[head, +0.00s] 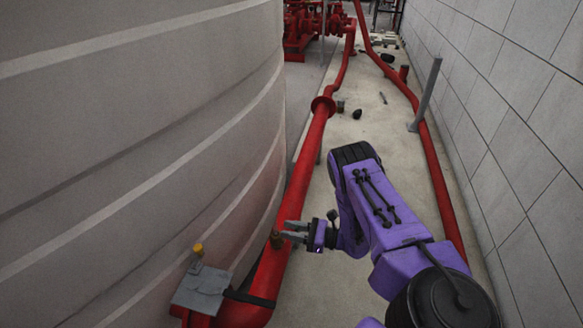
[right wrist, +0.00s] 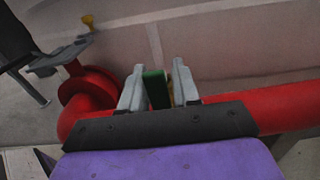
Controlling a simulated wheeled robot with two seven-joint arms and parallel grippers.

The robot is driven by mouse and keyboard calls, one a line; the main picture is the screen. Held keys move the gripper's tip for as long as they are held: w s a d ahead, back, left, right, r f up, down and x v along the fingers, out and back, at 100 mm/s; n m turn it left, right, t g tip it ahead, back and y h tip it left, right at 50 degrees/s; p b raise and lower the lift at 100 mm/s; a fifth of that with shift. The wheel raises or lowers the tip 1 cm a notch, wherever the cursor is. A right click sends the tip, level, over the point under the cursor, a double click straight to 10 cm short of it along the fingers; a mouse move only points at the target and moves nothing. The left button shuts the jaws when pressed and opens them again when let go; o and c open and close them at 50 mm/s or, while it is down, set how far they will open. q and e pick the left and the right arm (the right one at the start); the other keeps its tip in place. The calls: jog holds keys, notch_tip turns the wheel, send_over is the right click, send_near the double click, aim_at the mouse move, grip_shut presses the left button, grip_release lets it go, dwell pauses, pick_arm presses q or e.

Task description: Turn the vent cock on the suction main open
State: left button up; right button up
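The vent cock (head: 277,240) is a small brass fitting on the red suction main (head: 307,165), partly hidden by my right gripper in the head view. In the right wrist view its green handle (right wrist: 156,88) stands upright between the two grey fingers, with a sliver of brass beside it. My right gripper (head: 290,231) is at the cock, its fingers apart on either side of the handle. The handle looks close to the left finger; I cannot tell if they touch. My left gripper is not in view.
A large grey ribbed tank (head: 150,130) stands left of the main. A grey plate (head: 202,288) with a yellow knob (head: 198,250) is near the pipe's front end. Another red pipe (head: 437,180) runs along the block wall (head: 510,110). Small dark objects lie on the floor further back.

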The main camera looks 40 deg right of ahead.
jog(key=p+v, duration=0.1)
jog(key=v, duration=0.9)
jog(key=shift+s+d, duration=0.15)
jog(key=shift+s, duration=0.05)
